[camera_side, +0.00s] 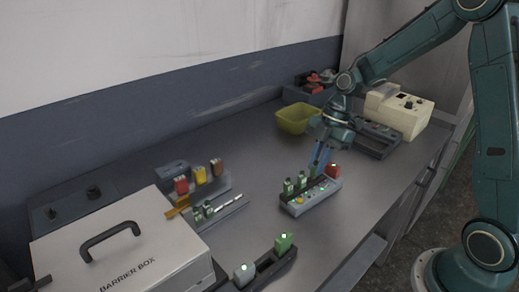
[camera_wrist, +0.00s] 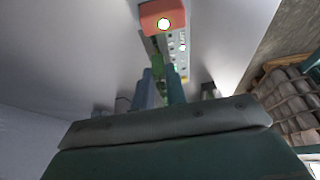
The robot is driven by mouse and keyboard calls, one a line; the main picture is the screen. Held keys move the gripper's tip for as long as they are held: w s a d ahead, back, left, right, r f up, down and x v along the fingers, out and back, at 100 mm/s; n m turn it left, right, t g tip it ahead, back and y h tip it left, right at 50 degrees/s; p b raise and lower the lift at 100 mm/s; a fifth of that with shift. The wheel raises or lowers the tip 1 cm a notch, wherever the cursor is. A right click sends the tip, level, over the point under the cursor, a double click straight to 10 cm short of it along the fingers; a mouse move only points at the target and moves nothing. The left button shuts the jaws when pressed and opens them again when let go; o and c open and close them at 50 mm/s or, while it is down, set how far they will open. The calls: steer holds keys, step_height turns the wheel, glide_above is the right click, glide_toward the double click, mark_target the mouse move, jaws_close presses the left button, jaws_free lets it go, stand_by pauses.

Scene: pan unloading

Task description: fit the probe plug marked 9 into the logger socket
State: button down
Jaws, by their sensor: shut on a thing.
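My gripper (camera_side: 317,170) points down at a grey block (camera_side: 299,209) with a row of small lights and several green plugs (camera_side: 289,187). Its blue fingers also show in the wrist view (camera_wrist: 161,80), shut on a green plug (camera_wrist: 158,66). I cannot tell whether the held plug is seated in the block or just above it. A red piece (camera_side: 333,171) with a white round spot sits at the block's far end; it also shows at the top of the wrist view (camera_wrist: 155,14). No number 9 is readable, and I cannot tell which piece is the logger socket.
A barrier box (camera_side: 125,245) stands front left, beside a rack with red, yellow and brown pieces (camera_side: 200,176) and a grey tray (camera_side: 225,210). A dark holder with a green piece (camera_side: 283,243) is at the front. A yellow-green bin (camera_side: 292,120) and cream device (camera_side: 400,112) stand behind.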

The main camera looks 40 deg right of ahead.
steer(key=shift+f, duration=0.6)
stand_by(0.7)
steer(key=c, duration=1.3)
jaws_free()
steer(key=shift+c, duration=0.2)
steer(key=shift+r, duration=0.1)
steer(key=v, duration=1.3)
steer(key=shift+d+r, duration=0.2)
steer(key=shift+r, duration=0.1)
